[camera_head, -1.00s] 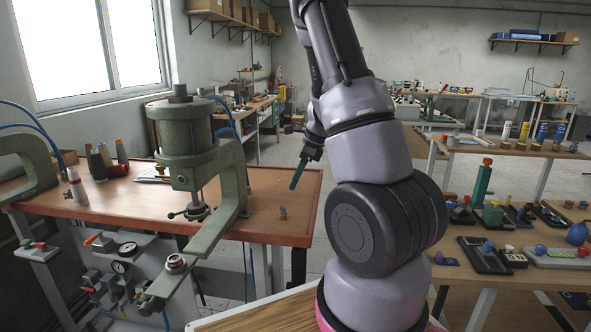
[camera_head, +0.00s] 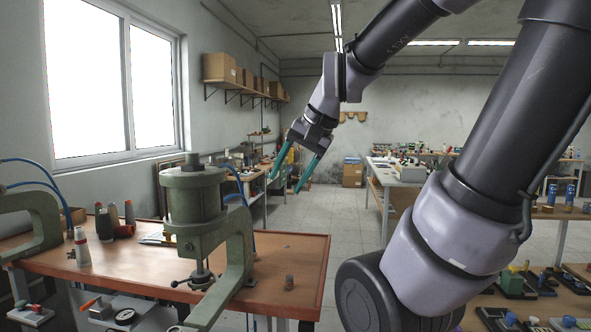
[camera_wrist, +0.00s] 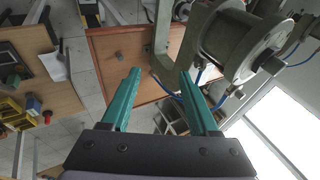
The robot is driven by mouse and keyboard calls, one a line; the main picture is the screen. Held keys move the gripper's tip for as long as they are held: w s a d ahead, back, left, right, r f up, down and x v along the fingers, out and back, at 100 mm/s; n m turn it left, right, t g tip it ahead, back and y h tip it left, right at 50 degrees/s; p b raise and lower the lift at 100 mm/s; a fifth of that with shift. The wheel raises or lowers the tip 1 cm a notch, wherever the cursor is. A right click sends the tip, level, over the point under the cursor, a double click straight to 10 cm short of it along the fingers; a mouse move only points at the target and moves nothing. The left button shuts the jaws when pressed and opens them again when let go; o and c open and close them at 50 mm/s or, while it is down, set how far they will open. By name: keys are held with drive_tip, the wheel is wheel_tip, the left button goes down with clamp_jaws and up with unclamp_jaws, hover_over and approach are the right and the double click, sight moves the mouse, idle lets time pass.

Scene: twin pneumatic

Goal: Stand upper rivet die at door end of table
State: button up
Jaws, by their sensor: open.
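A small grey-brown cylinder (camera_head: 289,282), which looks like the upper rivet die, stands upright on the reddish-brown table (camera_head: 285,249) near its right front corner. It also shows in the wrist view (camera_wrist: 119,55) as a small dark spot on the table top. My gripper (camera_head: 284,186) has two long teal fingers spread apart with nothing between them. It is raised well above the cylinder, apart from it and from the table. In the wrist view my gripper (camera_wrist: 159,73) points down at the table and press. The cylinder's fine details are too small to tell.
A green press (camera_head: 196,207) with a C-shaped frame stands left of the cylinder, its arm reaching the front edge. A second green frame (camera_head: 35,225) is farther left. The table's right end is mostly clear.

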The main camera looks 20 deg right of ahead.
drive_tip(key=s+n, duration=0.1)
drive_tip(key=s+r+n+t, duration=0.1)
drive_tip(key=s+r+n+h, duration=0.1)
drive_tip(key=s, duration=0.1)
drive_tip(key=shift+s+a, duration=0.1)
drive_tip(key=shift+a, duration=0.05)
